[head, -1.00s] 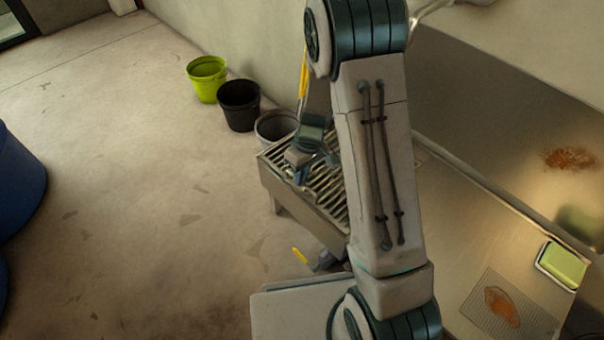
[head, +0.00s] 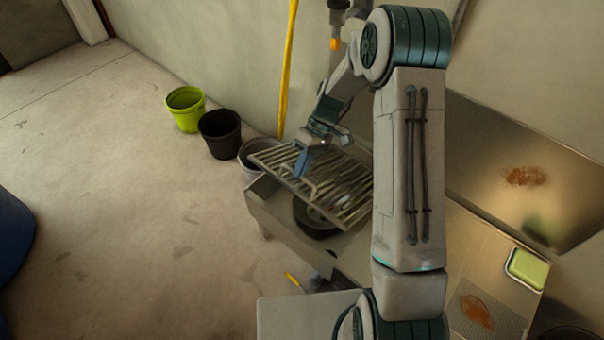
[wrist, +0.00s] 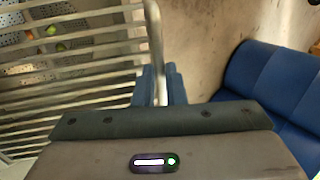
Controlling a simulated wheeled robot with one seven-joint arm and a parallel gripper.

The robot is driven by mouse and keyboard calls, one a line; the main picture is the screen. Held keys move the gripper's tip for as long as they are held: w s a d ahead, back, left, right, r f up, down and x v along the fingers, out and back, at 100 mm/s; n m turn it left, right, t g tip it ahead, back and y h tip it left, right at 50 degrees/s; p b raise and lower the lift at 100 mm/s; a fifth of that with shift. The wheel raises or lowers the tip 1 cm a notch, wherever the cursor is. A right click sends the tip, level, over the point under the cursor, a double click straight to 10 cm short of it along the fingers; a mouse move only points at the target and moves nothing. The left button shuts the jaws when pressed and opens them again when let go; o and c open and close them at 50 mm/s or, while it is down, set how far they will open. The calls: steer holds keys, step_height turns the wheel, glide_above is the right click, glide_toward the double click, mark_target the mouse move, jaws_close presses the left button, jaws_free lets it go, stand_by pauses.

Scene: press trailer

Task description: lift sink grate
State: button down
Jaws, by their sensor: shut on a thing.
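The sink grate (head: 345,196) is a metal frame of parallel bars. It is raised above the sink (head: 278,215) and tilted, so the basin under it shows, with a dark round thing (head: 318,220) inside. In the wrist view my gripper's blue fingers (wrist: 160,84) close around the grate's rim bar, and the grate (wrist: 85,68) fills the upper left. My arm hides the grate's right part in the head view.
Green (head: 185,108), black (head: 220,133) and grey (head: 252,158) buckets stand left of the sink. A yellow pole (head: 288,70) leans behind. A counter with a green sponge in a dish (head: 527,268) lies right.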

steer(key=w+d+f+p+v, duration=0.1)
steer(key=p+v, duration=0.2)
steer(key=v, duration=0.5)
steer(key=shift+s+d, duration=0.1)
steer(key=c, duration=1.5)
jaws_free()
steer(key=shift+d+f, duration=0.1)
steer(key=shift+f, duration=0.05)
